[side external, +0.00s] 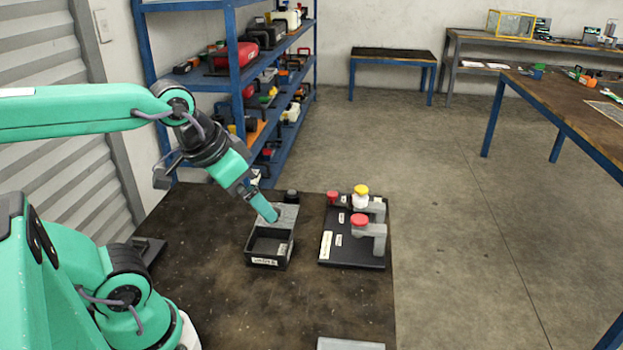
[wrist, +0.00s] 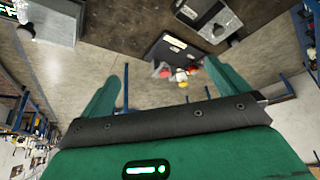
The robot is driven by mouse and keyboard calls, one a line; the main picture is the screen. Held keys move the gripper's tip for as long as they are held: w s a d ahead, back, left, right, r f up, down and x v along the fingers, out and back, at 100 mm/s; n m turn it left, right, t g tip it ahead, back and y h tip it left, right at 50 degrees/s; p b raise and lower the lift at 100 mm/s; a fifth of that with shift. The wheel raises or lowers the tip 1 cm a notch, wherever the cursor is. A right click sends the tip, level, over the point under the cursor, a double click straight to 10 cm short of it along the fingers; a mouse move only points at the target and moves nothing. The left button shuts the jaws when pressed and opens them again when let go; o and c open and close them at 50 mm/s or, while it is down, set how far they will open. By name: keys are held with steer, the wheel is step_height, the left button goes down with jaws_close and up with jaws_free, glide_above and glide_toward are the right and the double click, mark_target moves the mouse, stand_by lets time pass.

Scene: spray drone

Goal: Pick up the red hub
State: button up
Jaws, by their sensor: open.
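A black board (side external: 340,255) with grey brackets lies on the dark work table. It carries a red round part (side external: 360,220) at the front bracket, a smaller red part (side external: 333,197) at the back left and a yellow-topped white part (side external: 361,190) at the back. I cannot tell which red part is the hub. In the wrist view, red (wrist: 196,61) and yellow (wrist: 183,76) parts show beyond the board (wrist: 168,50). My gripper (side external: 270,214) is open and empty, above the black bin and left of the board. Its fingers (wrist: 167,75) stand wide apart.
A labelled black bin (side external: 268,262) stands left of the board, with a grey panel (side external: 287,215) behind it. A small dark knob (side external: 291,196) is at the table's back edge. A blue shelf (side external: 235,75) stands behind. The front of the table (side external: 240,310) is mostly clear.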

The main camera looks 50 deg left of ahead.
steer(key=shift+s+f, duration=0.4)
steer(key=c, duration=0.7)
steer(key=shift+w+r, duration=0.1)
